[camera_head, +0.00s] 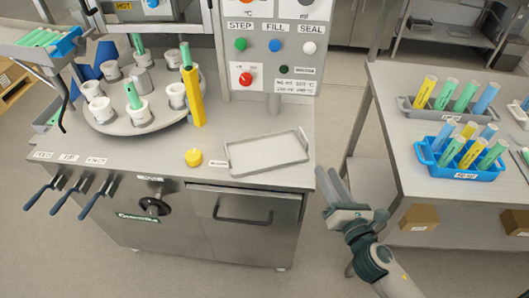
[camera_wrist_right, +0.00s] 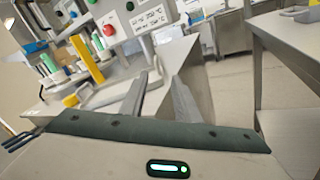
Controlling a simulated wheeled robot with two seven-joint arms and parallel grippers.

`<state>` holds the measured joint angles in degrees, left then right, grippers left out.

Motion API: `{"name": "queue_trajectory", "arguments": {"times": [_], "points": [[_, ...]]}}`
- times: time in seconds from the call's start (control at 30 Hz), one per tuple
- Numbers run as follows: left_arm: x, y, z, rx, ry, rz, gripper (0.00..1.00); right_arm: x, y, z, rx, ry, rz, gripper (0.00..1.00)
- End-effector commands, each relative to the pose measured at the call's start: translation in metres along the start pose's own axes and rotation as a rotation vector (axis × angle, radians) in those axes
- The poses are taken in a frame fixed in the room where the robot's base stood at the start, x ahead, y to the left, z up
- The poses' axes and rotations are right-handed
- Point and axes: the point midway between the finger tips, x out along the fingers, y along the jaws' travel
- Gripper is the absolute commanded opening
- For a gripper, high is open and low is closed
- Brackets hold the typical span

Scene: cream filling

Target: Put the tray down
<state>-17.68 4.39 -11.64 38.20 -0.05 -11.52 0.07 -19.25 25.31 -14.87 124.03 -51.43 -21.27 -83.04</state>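An empty grey tray (camera_head: 266,152) with a low rim lies flat on the steel counter of the filling machine, near its front right corner. My right gripper (camera_head: 332,186) is in front of and to the right of that corner, beyond the counter edge and apart from the tray. Its two fingers are spread with nothing between them, and they also show apart in the right wrist view (camera_wrist_right: 158,98). No gripper touches the tray. My left gripper is not in view.
A round turntable (camera_head: 165,118) with white cups, a yellow post (camera_head: 193,97) and a yellow knob (camera_head: 193,157) stand left of the tray. On the right table, a blue rack (camera_head: 463,174) and a grey rack (camera_head: 424,112) hold coloured tubes. Open floor separates table and machine.

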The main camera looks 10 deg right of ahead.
Motion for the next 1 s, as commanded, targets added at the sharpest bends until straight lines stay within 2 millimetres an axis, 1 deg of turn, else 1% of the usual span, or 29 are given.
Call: {"name": "queue_trajectory", "arguments": {"times": [0.03,0.1,0.2,0.3,0.4,0.53,0.77,0.87,1.0], "points": [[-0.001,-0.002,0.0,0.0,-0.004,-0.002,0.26,-0.002,-0.001,0.001,-0.103,0.001,0.002,0.29],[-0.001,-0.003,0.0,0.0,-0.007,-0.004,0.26,-0.003,-0.001,0.001,-0.24,-0.001,0.005,0.29],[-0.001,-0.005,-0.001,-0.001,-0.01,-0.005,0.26,-0.005,-0.002,0.002,-0.386,-0.003,0.008,0.29],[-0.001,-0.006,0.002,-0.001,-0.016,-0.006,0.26,-0.006,-0.003,0.002,-0.471,-0.004,0.01,0.29],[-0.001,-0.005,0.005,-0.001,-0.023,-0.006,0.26,-0.007,-0.003,0.002,-0.505,-0.005,0.01,0.29],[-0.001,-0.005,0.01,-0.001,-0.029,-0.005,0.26,-0.007,-0.003,0.002,-0.508,-0.005,0.01,0.29],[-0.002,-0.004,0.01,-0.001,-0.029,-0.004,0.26,-0.005,-0.003,0.003,-0.505,-0.006,0.01,0.29],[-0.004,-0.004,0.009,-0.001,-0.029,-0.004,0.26,0.0,-0.002,0.003,-0.504,-0.006,0.01,0.29],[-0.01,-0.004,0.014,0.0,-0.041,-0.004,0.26,0.015,-0.001,0.005,-0.504,-0.007,0.01,0.29]]}}
